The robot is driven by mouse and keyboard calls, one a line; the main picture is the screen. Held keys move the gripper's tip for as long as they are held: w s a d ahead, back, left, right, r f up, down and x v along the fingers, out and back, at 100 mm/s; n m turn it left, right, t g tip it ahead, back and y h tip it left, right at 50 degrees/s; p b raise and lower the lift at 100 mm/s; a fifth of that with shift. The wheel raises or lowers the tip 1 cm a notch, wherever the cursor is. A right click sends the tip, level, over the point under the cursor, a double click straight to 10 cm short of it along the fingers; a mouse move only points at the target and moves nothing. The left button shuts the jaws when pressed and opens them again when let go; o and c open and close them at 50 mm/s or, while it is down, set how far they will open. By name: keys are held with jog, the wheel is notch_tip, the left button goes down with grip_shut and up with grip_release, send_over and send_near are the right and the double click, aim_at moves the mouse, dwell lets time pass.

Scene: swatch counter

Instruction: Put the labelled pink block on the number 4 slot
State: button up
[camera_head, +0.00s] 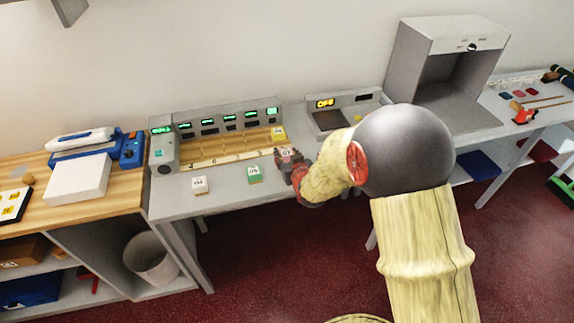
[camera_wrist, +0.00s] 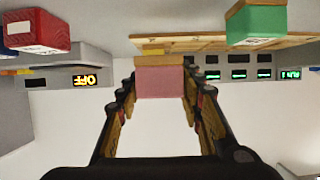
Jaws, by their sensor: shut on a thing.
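My gripper (camera_head: 290,160) is shut on the pink block. In the wrist view the pink block (camera_wrist: 160,82) sits between both fingertips (camera_wrist: 160,90), and its label face cannot be read. My gripper hangs near the right end of the slotted station (camera_head: 168,158), above the counter's front part. A wooden strip (camera_head: 225,158) along the station's front carries slot numbers. The number 4 (camera_head: 192,168) appears at its left end, well to the left of my gripper.
A white block (camera_head: 200,185) and a green block (camera_head: 254,174) stand on the counter in front of the station. A red block (camera_wrist: 38,32) shows in the wrist view, along with the green block (camera_wrist: 257,22). A device reading OFF (camera_head: 325,103) stands to the right.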

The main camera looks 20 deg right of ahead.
aim_at(287, 155)
jog(key=shift+w+d+f+b, duration=0.15)
jog(key=shift+w+f, duration=0.35)
jog(key=shift+f, duration=0.1)
jog(key=shift+w+d+f+b, duration=0.15)
jog(key=shift+w+f, duration=0.35)
jog(key=shift+f, duration=0.05)
jog(key=shift+w+d+f, duration=0.1)
jog(key=shift+w+f, duration=0.2)
jog(key=shift+f, duration=0.25)
jog(key=shift+f+b, duration=0.85)
jog(key=shift+f, duration=0.45)
jog(key=shift+f, duration=0.2)
jog(key=o, duration=1)
jog(key=shift+o, duration=0.2)
jog(key=shift+r, duration=0.15)
